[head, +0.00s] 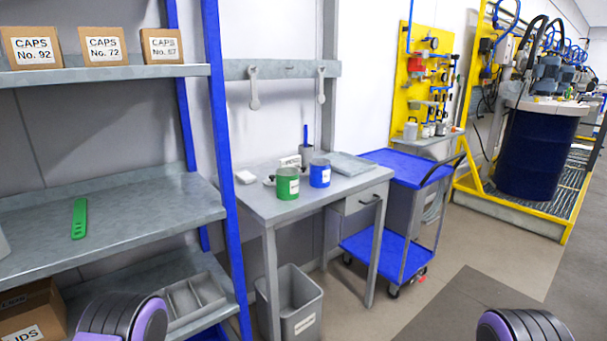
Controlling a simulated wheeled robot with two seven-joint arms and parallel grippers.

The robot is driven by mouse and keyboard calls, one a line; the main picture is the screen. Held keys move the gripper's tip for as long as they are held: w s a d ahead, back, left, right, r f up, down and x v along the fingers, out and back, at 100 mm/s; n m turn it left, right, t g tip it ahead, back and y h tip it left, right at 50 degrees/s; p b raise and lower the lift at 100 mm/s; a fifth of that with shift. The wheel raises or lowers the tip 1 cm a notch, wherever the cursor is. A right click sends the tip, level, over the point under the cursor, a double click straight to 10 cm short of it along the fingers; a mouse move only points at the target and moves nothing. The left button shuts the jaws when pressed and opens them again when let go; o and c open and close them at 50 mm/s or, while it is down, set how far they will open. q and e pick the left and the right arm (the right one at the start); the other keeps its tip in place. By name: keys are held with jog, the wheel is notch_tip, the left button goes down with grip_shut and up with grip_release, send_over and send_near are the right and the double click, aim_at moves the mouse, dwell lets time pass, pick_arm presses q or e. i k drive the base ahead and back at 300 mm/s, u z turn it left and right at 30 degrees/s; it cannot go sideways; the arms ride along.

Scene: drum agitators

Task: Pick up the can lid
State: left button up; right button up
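I cannot clearly make out a can lid. A small light, flat item (269,181) lies on the grey table (250,203) just left of the green can; it is too small to tell whether it is a lid. The green can (288,188) and a blue can (320,176) stand upright on that table, each with a white label. A flat grey item (352,164) lies at the table's back right. A cardboard box (30,312) with a partly hidden label ending in "IDS" sits at the lower left. Neither gripper is visible; only rounded purple and black parts of my arms show at the bottom.
The shelf (130,215) with blue posts stands left, with a green strip (79,218) on it and boxes marked CAPS above. A grey bin (293,305) stands under the table. A blue cart (400,165) is to its right. Floor at the right front is clear.

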aim_at(304, 173)
jog(key=k, duration=1.25)
jog(key=z, duration=0.65)
jog(key=i, duration=0.75)
jog(key=z, duration=0.95)
jog(key=i, duration=2.65)
jog(key=u, duration=1.25)
jog(key=i, duration=0.75)
jog(key=u, duration=0.95)
